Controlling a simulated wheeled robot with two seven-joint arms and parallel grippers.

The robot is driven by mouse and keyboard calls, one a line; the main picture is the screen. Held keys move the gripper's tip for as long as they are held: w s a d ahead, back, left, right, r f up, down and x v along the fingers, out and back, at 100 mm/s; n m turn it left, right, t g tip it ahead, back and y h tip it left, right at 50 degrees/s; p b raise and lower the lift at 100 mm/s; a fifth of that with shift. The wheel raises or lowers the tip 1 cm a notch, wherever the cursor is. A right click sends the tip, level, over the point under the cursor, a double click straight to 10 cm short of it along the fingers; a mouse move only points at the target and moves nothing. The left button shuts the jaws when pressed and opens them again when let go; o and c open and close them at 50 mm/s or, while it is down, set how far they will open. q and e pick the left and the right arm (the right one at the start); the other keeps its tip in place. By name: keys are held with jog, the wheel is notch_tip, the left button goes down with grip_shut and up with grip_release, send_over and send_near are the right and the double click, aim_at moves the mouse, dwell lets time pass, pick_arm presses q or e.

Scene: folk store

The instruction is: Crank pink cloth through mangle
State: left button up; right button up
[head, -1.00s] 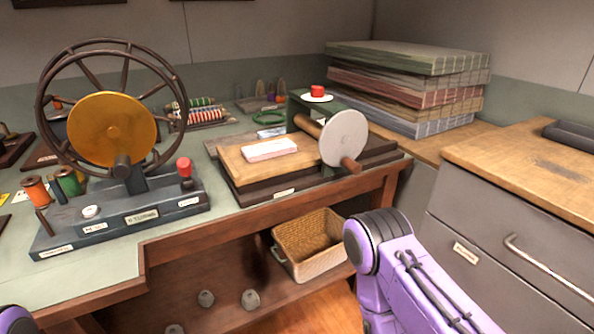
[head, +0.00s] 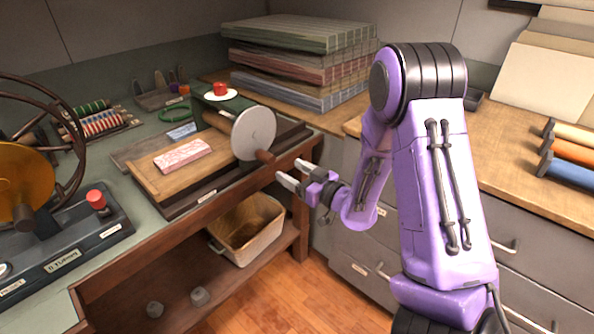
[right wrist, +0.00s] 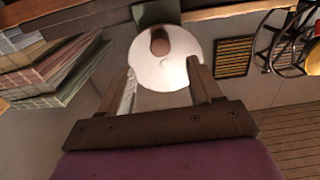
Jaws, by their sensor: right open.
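The mangle stands on the left bench, with a green frame (head: 222,100), a red knob (head: 220,88) on top and a grey crank disc (head: 254,133) at its right end. A wooden crank handle (head: 265,156) sticks out from the disc. The pink cloth (head: 182,155) lies flat on the mangle's wooden board (head: 148,178), in front of the roller. My right gripper (head: 289,173) is open and empty, just right of and below the handle. In the right wrist view the disc (right wrist: 172,65) and handle (right wrist: 159,42) show beyond and between the open fingers (right wrist: 160,88). My left gripper is out of view.
A blue cloth piece (head: 181,131) lies behind the board. A wheel machine (head: 65,240) stands at the left. A wicker basket (head: 245,228) sits under the bench. Stacked folded cloth (head: 300,60) is at the back. Drawers (head: 350,235) stand behind my right arm.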

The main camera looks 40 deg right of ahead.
aim_at(272, 161)
jog(key=w, duration=1)
jog(key=shift+w+a+f, duration=0.1)
jog(key=shift+a, duration=0.3)
jog(key=c, duration=0.9)
